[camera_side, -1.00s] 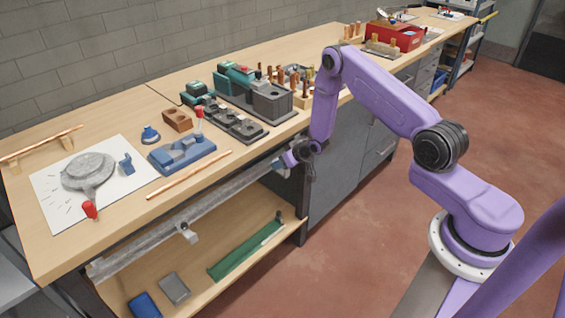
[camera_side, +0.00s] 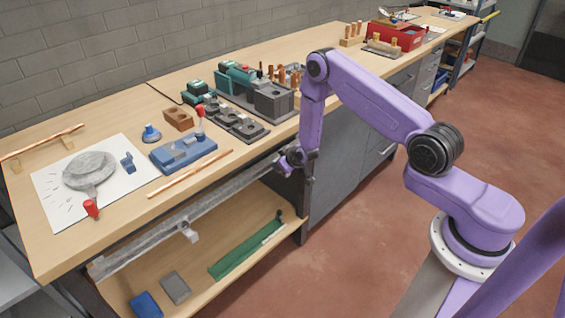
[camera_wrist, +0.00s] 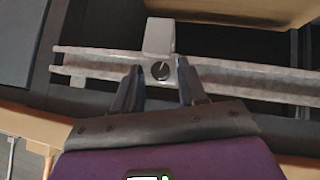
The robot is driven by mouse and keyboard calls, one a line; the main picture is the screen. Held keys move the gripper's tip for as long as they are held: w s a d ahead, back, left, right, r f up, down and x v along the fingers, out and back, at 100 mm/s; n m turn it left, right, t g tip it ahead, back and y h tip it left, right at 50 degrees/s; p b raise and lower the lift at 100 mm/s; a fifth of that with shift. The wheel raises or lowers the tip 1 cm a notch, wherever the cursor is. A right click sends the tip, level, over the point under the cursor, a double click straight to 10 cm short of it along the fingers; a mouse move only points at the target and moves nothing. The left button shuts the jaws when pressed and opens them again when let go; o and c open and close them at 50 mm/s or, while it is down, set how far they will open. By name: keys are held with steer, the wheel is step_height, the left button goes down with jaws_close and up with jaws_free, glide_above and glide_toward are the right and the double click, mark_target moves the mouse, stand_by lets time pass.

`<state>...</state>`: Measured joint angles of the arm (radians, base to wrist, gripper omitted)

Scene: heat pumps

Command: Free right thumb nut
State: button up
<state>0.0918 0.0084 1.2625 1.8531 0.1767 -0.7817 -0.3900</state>
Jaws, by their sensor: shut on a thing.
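A long grey metal rail (camera_side: 215,203) runs along the front of the bench below its top. In the wrist view the rail (camera_wrist: 240,80) crosses the picture, with a pale bracket (camera_wrist: 160,36) over it. The right thumb nut (camera_wrist: 160,70) is a small dark round knob with a light line, at the lower end of this bracket. My gripper (camera_side: 281,163) is at the rail's right end. In the wrist view my gripper's fingers stand on either side of the knob, shut on it. Exact finger contact is hard to see. A second bracket (camera_side: 188,232) hangs on the rail further left.
The bench top above holds a blue fixture (camera_side: 183,152), a copper pipe (camera_side: 190,174) near the front edge, and a white sheet (camera_side: 120,187) with a grey part. A lower shelf (camera_side: 215,285) carries a green bar (camera_side: 245,250). The floor at right is clear.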

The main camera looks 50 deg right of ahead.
steer(key=o, duration=0.5)
steer(key=shift+w, duration=0.1)
steer(key=shift+o, duration=0.2)
steer(key=shift+r, duration=0.15)
steer(key=shift+v, duration=2.45)
